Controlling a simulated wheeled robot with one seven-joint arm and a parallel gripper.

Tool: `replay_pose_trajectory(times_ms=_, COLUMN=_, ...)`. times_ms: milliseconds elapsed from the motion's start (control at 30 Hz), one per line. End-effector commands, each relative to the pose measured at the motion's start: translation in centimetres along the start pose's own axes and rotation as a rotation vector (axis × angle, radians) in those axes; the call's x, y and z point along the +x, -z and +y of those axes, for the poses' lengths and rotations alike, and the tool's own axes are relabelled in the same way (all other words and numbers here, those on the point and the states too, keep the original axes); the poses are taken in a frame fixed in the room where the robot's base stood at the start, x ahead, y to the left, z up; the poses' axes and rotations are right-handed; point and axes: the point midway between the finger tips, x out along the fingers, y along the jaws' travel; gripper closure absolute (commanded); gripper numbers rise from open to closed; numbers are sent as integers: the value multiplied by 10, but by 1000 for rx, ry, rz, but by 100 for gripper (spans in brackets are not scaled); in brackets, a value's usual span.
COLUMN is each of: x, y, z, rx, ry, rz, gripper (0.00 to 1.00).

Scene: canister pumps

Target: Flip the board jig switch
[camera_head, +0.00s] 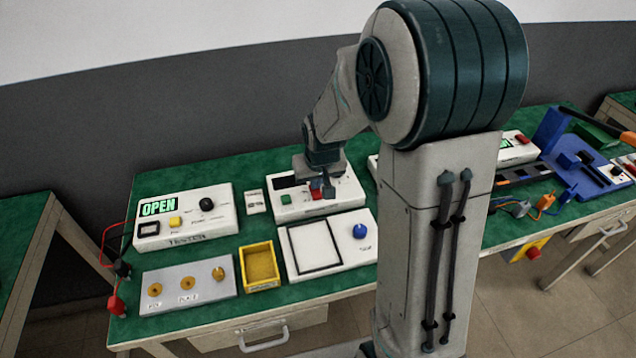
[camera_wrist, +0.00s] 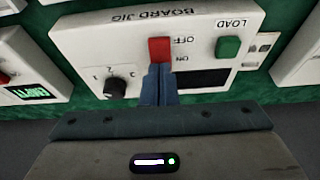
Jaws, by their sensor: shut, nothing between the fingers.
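The board jig (camera_head: 345,197) is a white box on the green table; in the wrist view its panel (camera_wrist: 75,45) appears with its lettering upside down. Its red switch (camera_wrist: 160,48) sits beside the OFF and ON labels, with OFF higher in the picture. A green LOAD button (camera_wrist: 228,47), a black numbered knob (camera_wrist: 115,88) and a dark display (camera_wrist: 212,79) share the panel. My gripper (camera_wrist: 158,68) is shut and empty, its blue fingertips at the switch's ON-side end. I cannot tell whether they touch it. In the head view my gripper (camera_head: 328,190) is over the jig.
A white box (camera_head: 185,228) reading OPEN, a plate with brass knobs (camera_head: 188,285), a yellow bin (camera_head: 260,267) and a white panel with a blue knob (camera_head: 361,231) crowd the left half. A blue fixture (camera_head: 580,165) stands at right. My arm hides the middle.

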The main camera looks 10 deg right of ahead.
Motion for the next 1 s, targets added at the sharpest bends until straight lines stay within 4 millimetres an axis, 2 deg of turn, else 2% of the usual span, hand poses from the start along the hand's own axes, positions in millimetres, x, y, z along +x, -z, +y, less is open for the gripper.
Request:
replay_pose_trajectory(times_ms=367, x=-5, y=2, z=0, rx=0, ry=0, rz=1, gripper=100)
replay_pose_trajectory(times_ms=467, x=-17, y=5, z=0, rx=0, ry=0, rz=1, gripper=100)
replay_pose_trajectory(times_ms=633, x=-47, y=12, z=0, rx=0, ry=0, rz=2, gripper=100)
replay_pose_trajectory(times_ms=733, x=-60, y=9, z=0, rx=0, ry=0, rz=5, gripper=100)
replay_pose_trajectory(times_ms=1000, x=-108, y=4, z=0, rx=0, ry=0, rz=4, gripper=100)
